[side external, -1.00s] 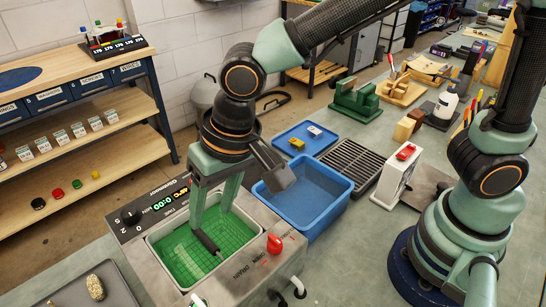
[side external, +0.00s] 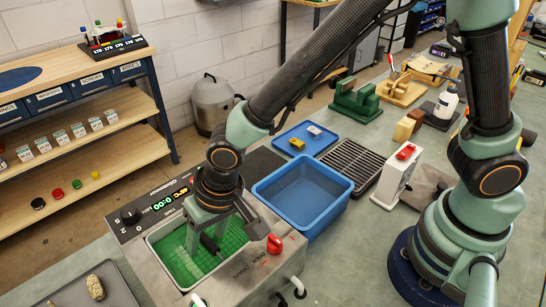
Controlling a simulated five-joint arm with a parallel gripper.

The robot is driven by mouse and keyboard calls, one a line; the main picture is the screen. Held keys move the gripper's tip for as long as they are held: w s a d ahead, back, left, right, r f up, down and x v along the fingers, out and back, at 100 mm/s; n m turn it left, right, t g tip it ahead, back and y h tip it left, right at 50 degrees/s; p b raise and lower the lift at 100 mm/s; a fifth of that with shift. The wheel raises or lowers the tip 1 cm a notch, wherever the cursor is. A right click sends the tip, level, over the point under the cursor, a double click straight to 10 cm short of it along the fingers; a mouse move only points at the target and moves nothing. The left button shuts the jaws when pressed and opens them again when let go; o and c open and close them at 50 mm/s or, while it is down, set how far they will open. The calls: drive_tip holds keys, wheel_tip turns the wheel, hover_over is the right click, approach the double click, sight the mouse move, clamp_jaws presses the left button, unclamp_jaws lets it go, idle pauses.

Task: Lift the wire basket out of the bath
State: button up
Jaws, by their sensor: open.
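The bath (side external: 272,222) is a grey metal tank with a display, a knob and a red valve handle, holding green liquid. The wire basket (side external: 190,262) sits down in the bath, and its mesh shows through the green. A dark handle or bar (side external: 209,243) stands up inside the bath, close to the gripper's fingers. My gripper (side external: 219,239) is over the bath, pointing down, with its fingers apart on either side of the dark handle. Whether they touch it I cannot tell. My wrist hides the back part of the basket.
A blue tub (side external: 305,195) stands right beside the bath. Behind it are a blue tray (side external: 303,139) with small parts and a black drain rack (side external: 352,163). A white device with a red top (side external: 397,175) stands to the right. A dark tray (side external: 90,288) lies at the lower left.

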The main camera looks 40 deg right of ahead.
sight(205, 238)
clamp_jaws()
drive_tip(key=shift+r, duration=0.1)
wheel_tip(205, 238, up, 20)
idle(0.8)
